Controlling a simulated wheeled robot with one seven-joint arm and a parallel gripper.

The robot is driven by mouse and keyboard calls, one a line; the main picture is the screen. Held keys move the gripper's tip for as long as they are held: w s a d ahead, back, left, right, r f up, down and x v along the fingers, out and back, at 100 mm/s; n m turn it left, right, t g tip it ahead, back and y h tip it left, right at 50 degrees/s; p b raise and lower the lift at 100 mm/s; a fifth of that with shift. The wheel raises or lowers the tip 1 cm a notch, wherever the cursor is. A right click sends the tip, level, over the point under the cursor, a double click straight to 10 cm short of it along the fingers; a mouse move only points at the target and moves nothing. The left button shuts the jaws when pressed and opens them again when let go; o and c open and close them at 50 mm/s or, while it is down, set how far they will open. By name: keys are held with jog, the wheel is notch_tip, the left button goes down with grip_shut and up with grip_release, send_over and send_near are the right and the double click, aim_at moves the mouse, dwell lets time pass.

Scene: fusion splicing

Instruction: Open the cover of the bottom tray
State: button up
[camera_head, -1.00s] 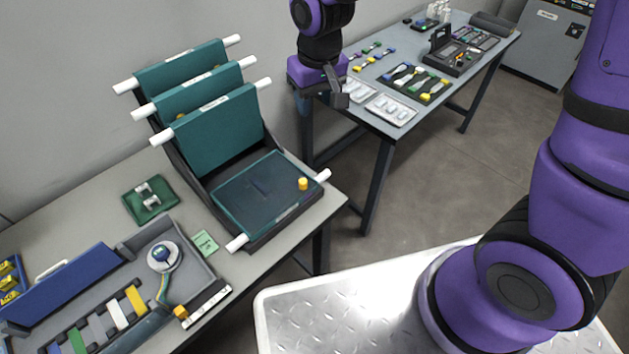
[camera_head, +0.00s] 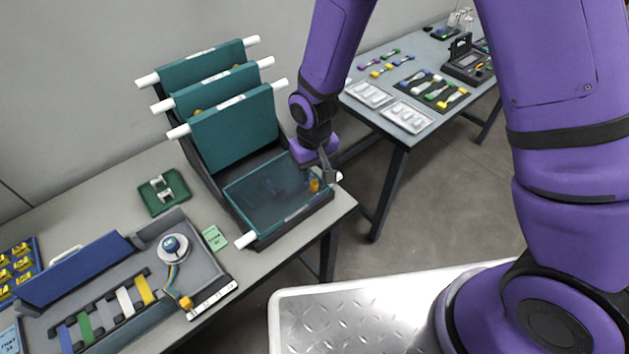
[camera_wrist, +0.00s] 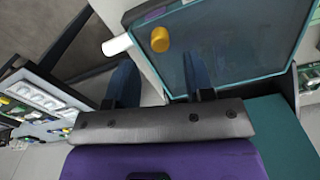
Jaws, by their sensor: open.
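The bottom tray (camera_head: 262,240) lies flat at the front of the tray stack on the left table. Its translucent teal cover (camera_head: 265,195) is down over it, with a yellow knob or cap (camera_head: 314,185) near the right corner. White rods stick out at the tray's front corners. My gripper (camera_head: 328,172) is at the tray's right front corner, by the white rod end there. In the wrist view the cover (camera_wrist: 240,40) and yellow piece (camera_wrist: 160,39) are close ahead.
Several teal trays (camera_head: 232,125) are tilted up behind. A green dish (camera_head: 164,192), a note card (camera_head: 215,238) and a grey workstation (camera_head: 205,262) lie to the left. A second table (camera_head: 400,135) with parts stands to the right.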

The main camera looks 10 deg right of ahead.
aim_at(314, 182)
jog(key=shift+f, duration=2.55)
grip_shut()
